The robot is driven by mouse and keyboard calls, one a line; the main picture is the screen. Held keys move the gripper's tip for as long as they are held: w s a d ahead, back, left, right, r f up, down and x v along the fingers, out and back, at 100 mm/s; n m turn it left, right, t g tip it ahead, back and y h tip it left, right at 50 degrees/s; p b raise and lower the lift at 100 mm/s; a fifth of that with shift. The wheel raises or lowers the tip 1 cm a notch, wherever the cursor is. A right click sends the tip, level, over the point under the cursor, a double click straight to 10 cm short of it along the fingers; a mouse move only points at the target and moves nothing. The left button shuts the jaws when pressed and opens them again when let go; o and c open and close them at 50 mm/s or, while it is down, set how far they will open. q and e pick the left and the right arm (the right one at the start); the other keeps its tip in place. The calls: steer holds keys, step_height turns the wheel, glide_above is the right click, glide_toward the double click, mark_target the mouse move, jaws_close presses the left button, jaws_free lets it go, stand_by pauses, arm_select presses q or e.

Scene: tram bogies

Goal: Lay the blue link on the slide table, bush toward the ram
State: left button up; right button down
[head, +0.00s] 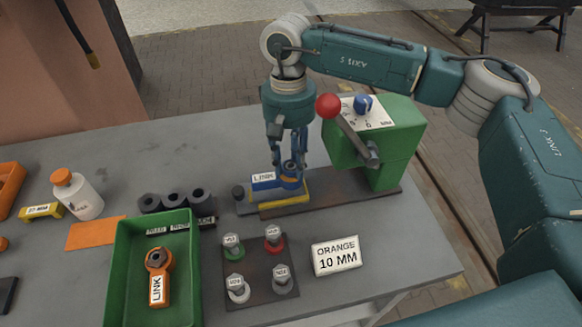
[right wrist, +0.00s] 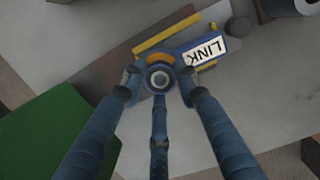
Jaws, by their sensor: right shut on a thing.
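The blue link (head: 264,181) has a white LINK label and a round bush end. It is at the slide table (head: 285,205), a low plate with a yellow strip, in front of the green press (head: 385,150). Its bush end points right, toward the press; the label end points left. My right gripper (head: 291,172) is shut on the bush end from above. In the right wrist view its fingers (right wrist: 160,88) surround the bush, and the link's label (right wrist: 205,50) lies beyond. I cannot tell whether the link touches the table or hovers just above. My left gripper is not in view.
A green tray (head: 118,285) holds an orange link (head: 157,280). A dark plate (head: 262,262) carries several labelled pegs. An ORANGE 10 MM card (head: 337,256) lies to its right. Black cylinders (head: 174,200) are left of the slide table. The press's red-knobbed lever (head: 328,106) is close to my right gripper.

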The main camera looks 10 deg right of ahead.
step_height(320, 180, down, 2)
steer(key=shift+f+p, duration=0.2)
steer(key=shift+p, duration=0.15)
steer(key=shift+f, duration=0.3)
steer(key=c, duration=1.3)
jaws_free()
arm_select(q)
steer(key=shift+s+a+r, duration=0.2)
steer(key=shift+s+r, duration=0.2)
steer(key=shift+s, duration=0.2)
arm_select(e)
steer(key=shift+r, duration=0.15)
steer(key=r+b, duration=0.1)
steer(key=r, duration=0.2)
steer(key=r+b, duration=0.1)
steer(key=r, duration=0.3)
steer(key=w+r+b, duration=0.1)
steer(key=r, duration=0.2)
steer(key=shift+w+r+b, duration=0.1)
steer(key=shift+r+b, duration=0.1)
steer(key=shift+b, duration=0.15)
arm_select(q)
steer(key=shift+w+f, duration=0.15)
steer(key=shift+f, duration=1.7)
arm_select(e)
steer(key=shift+r, duration=0.65)
